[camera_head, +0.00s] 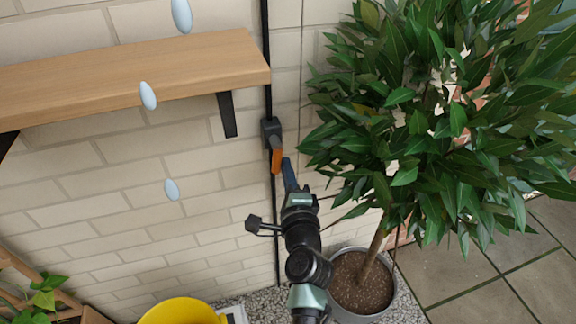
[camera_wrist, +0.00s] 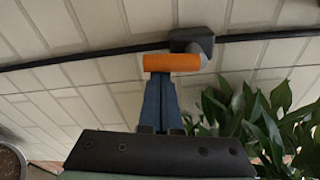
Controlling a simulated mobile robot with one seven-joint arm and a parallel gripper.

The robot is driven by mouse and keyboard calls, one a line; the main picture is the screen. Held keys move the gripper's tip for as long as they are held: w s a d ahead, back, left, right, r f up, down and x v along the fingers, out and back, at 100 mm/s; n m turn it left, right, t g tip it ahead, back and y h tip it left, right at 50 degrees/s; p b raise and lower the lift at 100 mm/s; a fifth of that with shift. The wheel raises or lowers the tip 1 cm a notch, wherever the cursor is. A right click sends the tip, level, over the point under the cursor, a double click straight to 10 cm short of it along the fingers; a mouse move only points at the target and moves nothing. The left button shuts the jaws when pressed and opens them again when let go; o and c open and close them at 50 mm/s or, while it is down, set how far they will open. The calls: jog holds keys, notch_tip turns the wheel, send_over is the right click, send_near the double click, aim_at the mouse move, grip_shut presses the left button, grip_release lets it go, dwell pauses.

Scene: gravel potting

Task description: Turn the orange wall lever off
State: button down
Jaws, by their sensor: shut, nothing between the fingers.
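The orange lever (camera_head: 277,158) hangs downward from a dark grey valve box (camera_head: 271,130) on the brick wall, right of the wooden shelf. In the wrist view the orange lever (camera_wrist: 172,62) lies across the picture, with the valve box (camera_wrist: 192,41) behind it. My gripper (camera_head: 287,164) is shut and empty, its blue fingertips right beside the lever's lower end. In the wrist view my gripper (camera_wrist: 160,78) has its fingertips at the lever's edge, seeming to touch it; the exact contact is hard to tell.
A black pipe (camera_head: 266,60) runs along the wall through the valve box. A wooden shelf (camera_head: 130,75) is left of it. A leafy tree (camera_head: 430,110) in a grey pot (camera_head: 352,315) stands close on the right. A yellow container (camera_head: 180,312) is below. Pale drops (camera_head: 148,95) hang in view.

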jog(key=shift+a, duration=0.15)
jog(key=m+p, duration=0.1)
jog(key=a+m+p, duration=0.1)
jog(key=p, duration=0.1)
jog(key=m+p, duration=0.2)
jog(key=shift+s+a+r+g+y, duration=0.2)
jog(key=shift+s+a+g+y, duration=0.1)
jog(key=shift+a+g, duration=0.1)
jog(key=shift+s+a+r+m+g+y+p, duration=0.15)
jog(key=shift+s+a+r+m+y+p, duration=0.3)
jog(key=shift+m+p, duration=1.2)
jog(key=shift+w+a+r+m+g+p, duration=0.1)
jog(key=shift+a+r+m+g+p, duration=0.35)
jog(key=shift+m+p, duration=1.15)
jog(key=shift+s+a+r+m+t+y+p, duration=0.1)
jog(key=shift+s+a+r+m+y+p, duration=0.15)
jog(key=shift+a+m+p, duration=0.9)
jog(key=shift+d+m, duration=0.45)
jog(key=shift+m, duration=0.35)
